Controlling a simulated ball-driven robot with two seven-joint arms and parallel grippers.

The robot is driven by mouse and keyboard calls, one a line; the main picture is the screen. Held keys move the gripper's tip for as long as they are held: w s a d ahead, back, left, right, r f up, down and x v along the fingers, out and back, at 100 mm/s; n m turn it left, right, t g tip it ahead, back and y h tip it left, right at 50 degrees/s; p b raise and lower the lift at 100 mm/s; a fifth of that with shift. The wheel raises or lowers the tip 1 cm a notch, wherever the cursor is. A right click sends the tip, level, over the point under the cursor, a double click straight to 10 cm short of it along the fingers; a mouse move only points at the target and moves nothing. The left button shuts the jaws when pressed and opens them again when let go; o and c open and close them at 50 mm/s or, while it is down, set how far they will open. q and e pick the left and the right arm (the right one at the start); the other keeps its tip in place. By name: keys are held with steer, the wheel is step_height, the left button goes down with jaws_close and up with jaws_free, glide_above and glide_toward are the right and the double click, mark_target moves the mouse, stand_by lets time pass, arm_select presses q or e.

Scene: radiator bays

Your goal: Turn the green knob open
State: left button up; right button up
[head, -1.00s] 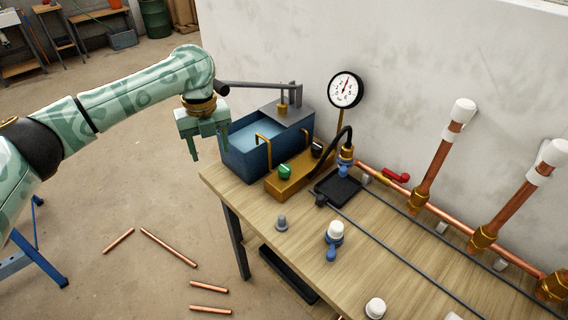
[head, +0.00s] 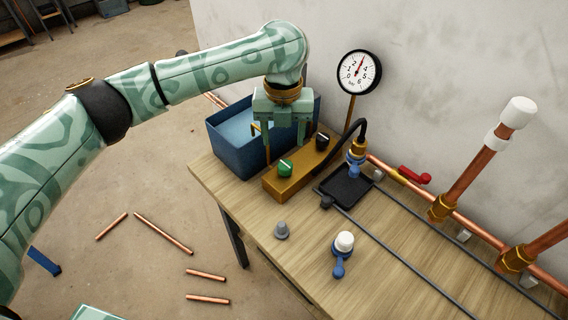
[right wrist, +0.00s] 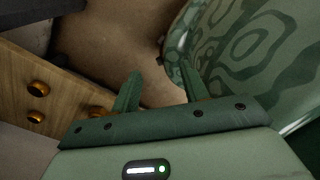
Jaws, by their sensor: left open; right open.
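The green knob (head: 285,168) sits on the near end of a brass block (head: 288,184) on the wooden bench; a pale line marks its top. My left gripper (head: 284,146) is open and points down, with its fingers above and just behind the green knob in the picture. I cannot tell the exact gap, but nothing shows between the fingers. My right gripper (right wrist: 160,86) is open and empty in the right wrist view, away from the knob.
A black knob (head: 322,140) is on the block's far end. A blue water tank (head: 226,152) stands behind. A gauge (head: 359,72) rises at the back. A grey cone-like cap (head: 281,230) and a white-topped blue valve (head: 341,256) stand in front. Copper pipes line the wall.

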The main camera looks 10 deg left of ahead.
mark_target(285, 164)
arm_select(q)
steer(key=f, duration=0.2)
steer(key=f+b, duration=0.1)
steer(key=f, duration=0.1)
steer(key=w+f, duration=0.1)
steer(key=f, duration=0.1)
steer(key=shift+d+b, duration=0.2)
steer(key=shift+b, duration=0.15)
step_height(285, 164, down, 3)
steer(key=shift+r+b, duration=0.1)
steer(key=shift+b, duration=0.5)
steer(key=shift+s+f, duration=0.15)
steer(key=shift+f, duration=0.25)
steer(key=shift+f+b, duration=0.3)
steer(key=shift+f, duration=0.1)
steer(key=shift+r, duration=0.1)
steer(key=shift+c, duration=0.4)
steer(key=c, duration=0.9)
